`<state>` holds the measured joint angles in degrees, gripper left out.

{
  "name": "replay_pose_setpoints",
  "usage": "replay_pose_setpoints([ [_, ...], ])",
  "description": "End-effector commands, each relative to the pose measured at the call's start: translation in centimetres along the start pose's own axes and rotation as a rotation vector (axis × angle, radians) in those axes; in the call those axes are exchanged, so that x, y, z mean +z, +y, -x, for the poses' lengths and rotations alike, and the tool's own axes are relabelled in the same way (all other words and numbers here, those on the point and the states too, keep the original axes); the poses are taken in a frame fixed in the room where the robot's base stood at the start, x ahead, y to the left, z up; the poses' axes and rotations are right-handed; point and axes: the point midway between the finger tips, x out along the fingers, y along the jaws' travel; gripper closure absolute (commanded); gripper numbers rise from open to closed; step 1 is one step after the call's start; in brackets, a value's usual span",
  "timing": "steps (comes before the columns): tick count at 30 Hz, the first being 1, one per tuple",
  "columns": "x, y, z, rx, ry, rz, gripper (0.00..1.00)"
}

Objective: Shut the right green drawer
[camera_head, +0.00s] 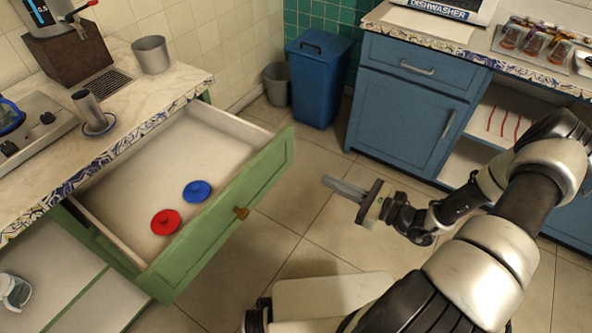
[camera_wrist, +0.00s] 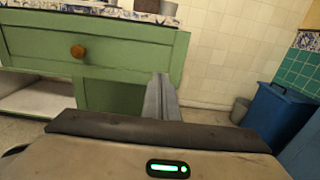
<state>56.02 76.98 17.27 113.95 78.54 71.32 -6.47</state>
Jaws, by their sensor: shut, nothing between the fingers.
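The green drawer (camera_head: 222,222) is pulled out wide from under the counter at the left, with a red lid (camera_head: 165,222) and a blue lid (camera_head: 197,191) lying inside. Its wooden knob (camera_head: 241,213) is on the front panel. In the wrist view the green drawer front (camera_wrist: 120,52) fills the upper left, with its knob (camera_wrist: 78,51). My gripper (camera_head: 327,182) is shut and empty, in the air to the right of the drawer front and apart from it. In the wrist view my gripper's fingers (camera_wrist: 161,80) overlap the drawer's right edge in the picture.
A blue bin (camera_head: 318,78) and a grey bucket (camera_head: 277,84) stand at the back wall. Blue cabinets (camera_head: 405,115) are on the right. The marble counter (camera_head: 150,95) above the drawer holds a metal cup (camera_head: 151,54). Tiled floor (camera_head: 300,205) is clear between drawer and cabinets.

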Motion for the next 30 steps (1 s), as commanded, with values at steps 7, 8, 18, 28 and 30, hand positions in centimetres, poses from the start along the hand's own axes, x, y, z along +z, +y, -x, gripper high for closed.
replay_pose_setpoints([
  [7,-0.1,0.1,-3.1,0.001,-0.004,-0.003,1.00],
  [8,-0.1,0.1,-3.8,0.002,-0.004,-0.003,1.00],
  [18,-0.2,0.1,-10.8,0.002,-0.002,-0.001,1.00],
  [28,0.0,0.0,-13.8,-0.001,-0.001,-0.001,1.00],
  [30,0.0,0.0,-13.9,-0.001,-0.001,-0.001,1.00],
])
